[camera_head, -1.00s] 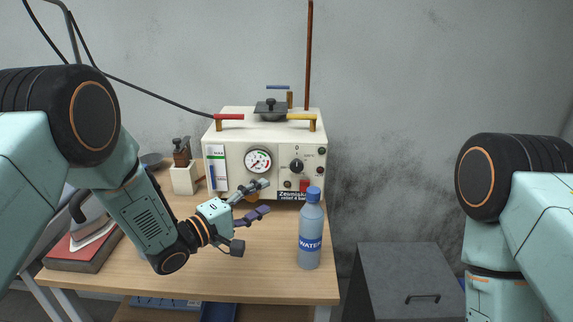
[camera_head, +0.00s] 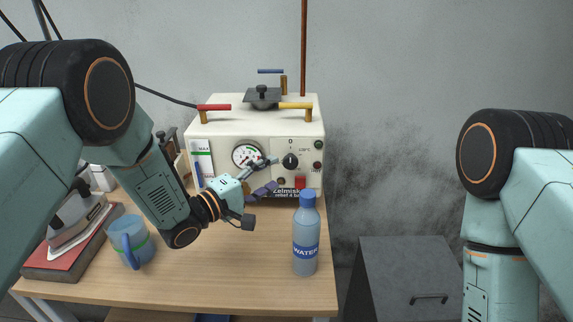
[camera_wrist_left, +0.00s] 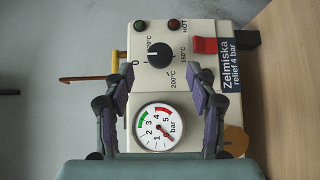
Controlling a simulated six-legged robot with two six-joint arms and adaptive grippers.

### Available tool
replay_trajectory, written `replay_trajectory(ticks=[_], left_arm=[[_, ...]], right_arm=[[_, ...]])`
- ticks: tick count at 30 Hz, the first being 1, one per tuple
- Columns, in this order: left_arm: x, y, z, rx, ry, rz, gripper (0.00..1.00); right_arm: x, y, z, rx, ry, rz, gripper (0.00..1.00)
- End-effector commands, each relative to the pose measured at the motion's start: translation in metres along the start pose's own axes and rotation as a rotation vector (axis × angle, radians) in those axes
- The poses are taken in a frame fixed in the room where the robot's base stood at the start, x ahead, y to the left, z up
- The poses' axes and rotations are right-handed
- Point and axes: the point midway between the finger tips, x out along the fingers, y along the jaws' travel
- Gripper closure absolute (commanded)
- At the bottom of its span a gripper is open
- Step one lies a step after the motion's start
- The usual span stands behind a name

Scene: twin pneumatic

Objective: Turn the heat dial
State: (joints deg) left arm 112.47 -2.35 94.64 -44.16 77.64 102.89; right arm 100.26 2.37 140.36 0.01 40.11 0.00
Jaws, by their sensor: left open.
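The heat dial (camera_head: 290,161) is a black knob with a white pointer mark on the front panel of the cream steam generator (camera_head: 262,112). In the left wrist view the dial (camera_wrist_left: 159,54) sits above and between the fingers, with temperature marks around it; its pointer is toward the 0 side. My left gripper (camera_head: 267,174) is open and empty in front of the panel, to the left of and slightly below the dial. Its two fingers (camera_wrist_left: 160,88) also show in the left wrist view, apart from the dial. My right arm shows at the right, but its gripper is out of view.
A water bottle (camera_head: 306,238) stands on the table (camera_head: 210,275) close to my left gripper. A pressure gauge (camera_head: 246,156) and a red switch (camera_head: 300,183) flank the dial. A blue mug (camera_head: 132,243) and an iron (camera_head: 78,215) are at the left.

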Motion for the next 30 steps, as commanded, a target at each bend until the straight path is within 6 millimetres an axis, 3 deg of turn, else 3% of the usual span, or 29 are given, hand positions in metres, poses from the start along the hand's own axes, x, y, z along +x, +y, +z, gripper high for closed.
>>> replay_trajectory(ticks=[10,22,30], left_arm=[[0.049,-0.001,0.001,0.0,0.0,0.001,0.43],[0.059,0.0,-0.001,-0.002,0.001,0.0,0.43],[0.06,0.0,-0.002,-0.002,0.001,0.0,0.64]], right_arm=[[0.003,0.0,0.0,-0.002,-0.001,0.0,0.61],[0.003,0.0,0.0,-0.002,0.0,0.0,0.61],[0.003,0.0,0.0,-0.001,0.0,0.0,0.61]])
